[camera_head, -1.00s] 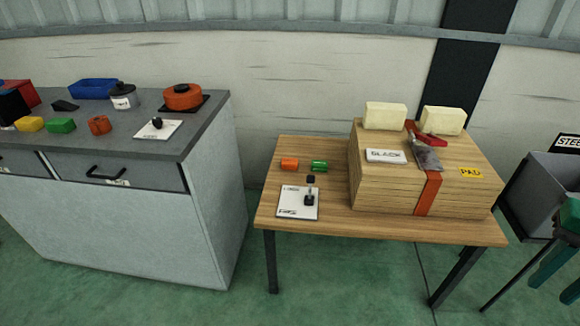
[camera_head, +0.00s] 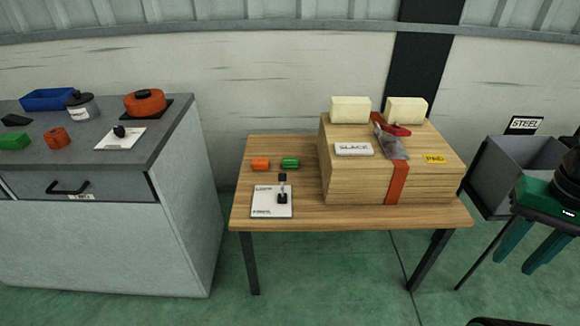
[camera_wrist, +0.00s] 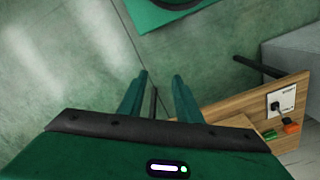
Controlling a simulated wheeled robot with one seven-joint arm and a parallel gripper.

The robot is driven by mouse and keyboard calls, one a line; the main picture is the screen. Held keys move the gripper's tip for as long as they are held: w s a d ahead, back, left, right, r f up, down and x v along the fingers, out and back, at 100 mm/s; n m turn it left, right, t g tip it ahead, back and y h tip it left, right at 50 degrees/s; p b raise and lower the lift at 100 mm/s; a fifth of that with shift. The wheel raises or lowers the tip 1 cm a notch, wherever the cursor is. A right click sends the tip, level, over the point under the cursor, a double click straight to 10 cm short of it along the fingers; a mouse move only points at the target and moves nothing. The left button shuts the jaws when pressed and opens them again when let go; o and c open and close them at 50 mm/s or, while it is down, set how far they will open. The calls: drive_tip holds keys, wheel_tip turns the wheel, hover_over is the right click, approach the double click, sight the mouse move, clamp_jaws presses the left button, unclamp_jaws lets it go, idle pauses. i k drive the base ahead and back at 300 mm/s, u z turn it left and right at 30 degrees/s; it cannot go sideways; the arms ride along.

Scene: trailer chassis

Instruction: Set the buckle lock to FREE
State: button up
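A white plate (camera_head: 271,207) with a small dark lever (camera_head: 282,189) lies on the front left of the wooden table; its small lettering is unreadable, so I cannot tell its setting or confirm it is the buckle lock. The plate also shows in the wrist view (camera_wrist: 281,100). An orange strap (camera_head: 397,182) runs over the wooden stack, with a red-handled grey buckle (camera_head: 392,140) on top. My gripper (camera_head: 540,252) is at the right edge, apart from the table. In the wrist view its two green fingers (camera_wrist: 160,76) are spread with nothing between them.
The wooden stack (camera_head: 345,180) carries two pale blocks, a white "SLACK" card (camera_head: 354,149) and a yellow tag. Orange (camera_head: 260,164) and green (camera_head: 290,162) pieces lie behind the plate. A grey bin (camera_head: 515,165) stands right; a grey cabinet (camera_head: 100,235) stands left. Floor shows between cabinet and table.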

sight(282, 176)
drive_tip(key=u, duration=0.35)
drive_tip(key=i, duration=1.2)
drive_tip(key=z, duration=0.3)
